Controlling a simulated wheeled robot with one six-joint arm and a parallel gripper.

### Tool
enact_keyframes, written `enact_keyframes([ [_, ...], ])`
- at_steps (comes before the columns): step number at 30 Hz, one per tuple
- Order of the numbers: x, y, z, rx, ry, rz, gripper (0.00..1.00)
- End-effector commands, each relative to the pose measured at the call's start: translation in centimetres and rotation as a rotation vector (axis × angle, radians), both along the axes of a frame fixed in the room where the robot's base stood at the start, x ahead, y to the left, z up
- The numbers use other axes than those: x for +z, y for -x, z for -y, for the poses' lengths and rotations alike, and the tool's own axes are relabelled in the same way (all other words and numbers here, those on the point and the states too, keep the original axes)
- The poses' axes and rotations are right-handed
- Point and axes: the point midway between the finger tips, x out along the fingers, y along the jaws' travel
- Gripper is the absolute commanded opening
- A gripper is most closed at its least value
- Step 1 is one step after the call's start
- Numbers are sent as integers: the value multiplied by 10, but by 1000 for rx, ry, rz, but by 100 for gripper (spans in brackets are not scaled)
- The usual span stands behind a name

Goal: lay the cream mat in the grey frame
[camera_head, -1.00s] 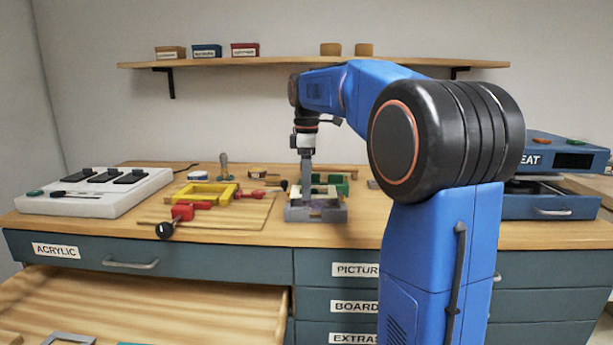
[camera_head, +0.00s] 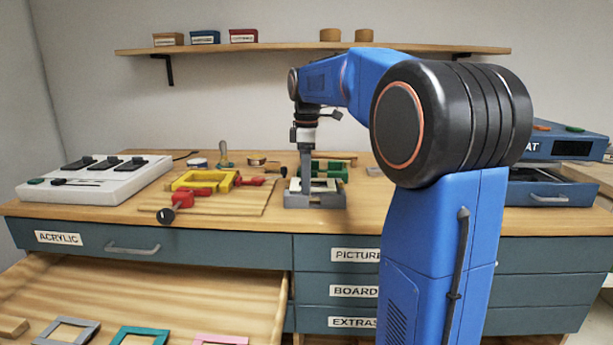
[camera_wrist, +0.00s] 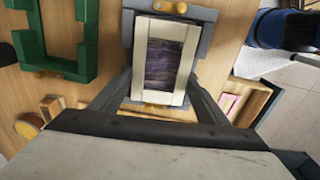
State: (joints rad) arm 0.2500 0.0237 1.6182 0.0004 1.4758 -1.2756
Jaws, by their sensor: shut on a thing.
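The grey frame (camera_head: 322,201) stands on the worktop, and it also shows in the wrist view (camera_wrist: 208,38). The cream mat (camera_head: 326,184) is a pale rectangular border with an open window. In the wrist view the mat (camera_wrist: 142,62) lines up within the grey frame's outline, with a dark purple picture (camera_wrist: 164,62) showing through its window. My gripper (camera_head: 306,180) points straight down over the frame and is shut on the mat. In the wrist view its fingers (camera_wrist: 160,92) reach to either side of the mat. I cannot tell whether the mat touches the bottom of the frame.
A green frame (camera_head: 332,170) lies just behind the grey frame. A yellow frame (camera_head: 180,182) with red clamps (camera_head: 190,196) lies on a board to the left. A white control box (camera_head: 98,178) stands farther left. An open drawer (camera_head: 200,290) juts out below.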

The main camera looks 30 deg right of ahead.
Motion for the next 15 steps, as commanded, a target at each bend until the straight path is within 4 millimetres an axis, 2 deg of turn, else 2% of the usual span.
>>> enact_keyframes([
  [1, -19, 1, 0, 1, -7, -34, 48],
  [15, -19, 3, 4, 0, -5, -35, 48],
])
